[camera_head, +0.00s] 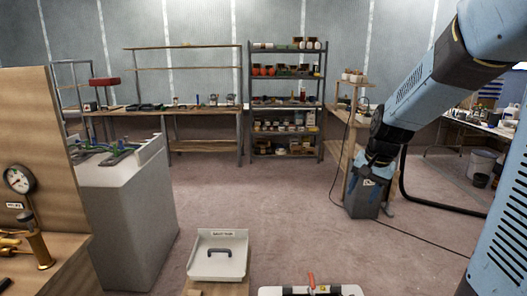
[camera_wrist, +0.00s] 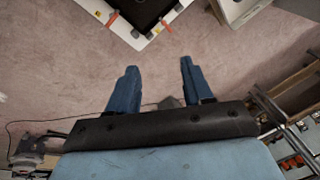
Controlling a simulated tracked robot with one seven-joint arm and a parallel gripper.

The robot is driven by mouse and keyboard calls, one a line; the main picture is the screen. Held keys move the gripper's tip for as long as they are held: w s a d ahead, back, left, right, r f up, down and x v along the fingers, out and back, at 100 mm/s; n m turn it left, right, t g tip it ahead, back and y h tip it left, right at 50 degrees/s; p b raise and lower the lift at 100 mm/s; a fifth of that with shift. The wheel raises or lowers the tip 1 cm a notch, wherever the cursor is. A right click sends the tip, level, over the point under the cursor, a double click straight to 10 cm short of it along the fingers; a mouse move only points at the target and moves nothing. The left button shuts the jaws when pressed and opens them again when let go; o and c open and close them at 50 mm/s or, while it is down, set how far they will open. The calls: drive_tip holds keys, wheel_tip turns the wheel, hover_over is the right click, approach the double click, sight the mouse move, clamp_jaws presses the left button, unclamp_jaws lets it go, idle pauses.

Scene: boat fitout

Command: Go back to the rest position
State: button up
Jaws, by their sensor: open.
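My arm is raised on the right of the head view, and my gripper (camera_head: 376,178) hangs at its end over open floor, in front of the wooden stand. In the wrist view the two blue fingers of my gripper (camera_wrist: 157,84) are spread wide apart.
A white tray (camera_head: 217,262) with a dark handle-shaped piece stands low at the front. A grey cabinet (camera_head: 130,215) is at the left, beside a wooden panel with a gauge (camera_head: 19,180). Shelves (camera_head: 287,110) line the back. The middle carpet (camera_head: 270,190) is clear.

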drive_tip(key=s+a+r+n+t, duration=0.1)
drive_tip(key=s+r+n, duration=0.2)
drive_tip(key=s, duration=0.7)
drive_tip(key=s+a+r+n+t+h, duration=0.1)
drive_tip(key=s+a+r+n, duration=0.1)
drive_tip(key=s+r, duration=0.4)
drive_tip(key=s+n, duration=0.1)
drive_tip(key=s, duration=0.3)
drive_tip(key=shift+s+a+t, duration=0.25)
drive_tip(key=shift+s+t, duration=0.05)
drive_tip(key=shift+s, duration=0.1)
drive_tip(key=shift+r, duration=0.1)
